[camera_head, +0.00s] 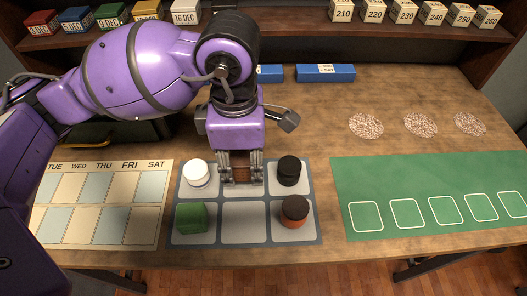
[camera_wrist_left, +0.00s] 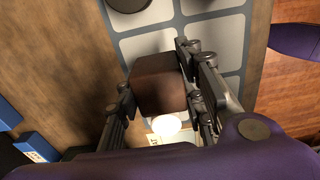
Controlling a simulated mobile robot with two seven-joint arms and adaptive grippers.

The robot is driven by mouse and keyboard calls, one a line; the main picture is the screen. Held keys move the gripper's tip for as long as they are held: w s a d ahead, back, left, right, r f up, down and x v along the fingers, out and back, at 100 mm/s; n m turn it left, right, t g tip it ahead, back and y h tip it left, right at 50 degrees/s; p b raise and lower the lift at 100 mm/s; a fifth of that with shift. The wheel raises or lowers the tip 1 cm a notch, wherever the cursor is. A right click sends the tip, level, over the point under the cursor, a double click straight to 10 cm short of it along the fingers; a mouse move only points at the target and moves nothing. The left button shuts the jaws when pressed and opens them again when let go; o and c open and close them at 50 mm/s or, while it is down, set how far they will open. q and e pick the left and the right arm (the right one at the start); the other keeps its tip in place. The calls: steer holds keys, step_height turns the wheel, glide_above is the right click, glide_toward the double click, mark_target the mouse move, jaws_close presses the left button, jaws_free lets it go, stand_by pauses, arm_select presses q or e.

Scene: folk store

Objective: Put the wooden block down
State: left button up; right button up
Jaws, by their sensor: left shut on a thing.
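The brown wooden block (camera_head: 240,174) is between the fingers of my left gripper (camera_head: 240,170), at the top middle cell of the grey gridded mat (camera_head: 244,238). In the left wrist view the block (camera_wrist_left: 160,84) sits between both fingers of the gripper (camera_wrist_left: 163,95), which is shut on it. I cannot tell whether the block touches the mat. A white round piece (camera_head: 196,173) is in the top left cell. A black round piece (camera_head: 289,170) is in the top right cell. My right gripper is not in view.
A green block (camera_head: 191,217) is in the bottom left cell, and a dark disc on an orange piece (camera_head: 294,210) in the bottom right. The bottom middle cell is empty. A weekday calendar mat (camera_head: 100,205) lies left, a green mat (camera_head: 430,190) right. Blue boxes (camera_head: 326,73) stand behind.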

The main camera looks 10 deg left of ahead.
mark_target(243, 172)
arm_select(q)
steer(key=f, duration=0.2)
steer(key=w+f, duration=0.1)
steer(key=shift+a+f, duration=0.35)
steer(key=shift+f, duration=0.4)
steer(key=shift+f+b, duration=0.25)
steer(key=shift+b, duration=0.05)
steer(key=o, duration=1.2)
steer(key=shift+r, duration=0.1)
steer(key=shift+c, duration=0.2)
step_height(243, 172, up, 12)
steer(key=shift+r+p, duration=0.2)
steer(key=shift+p, duration=0.35)
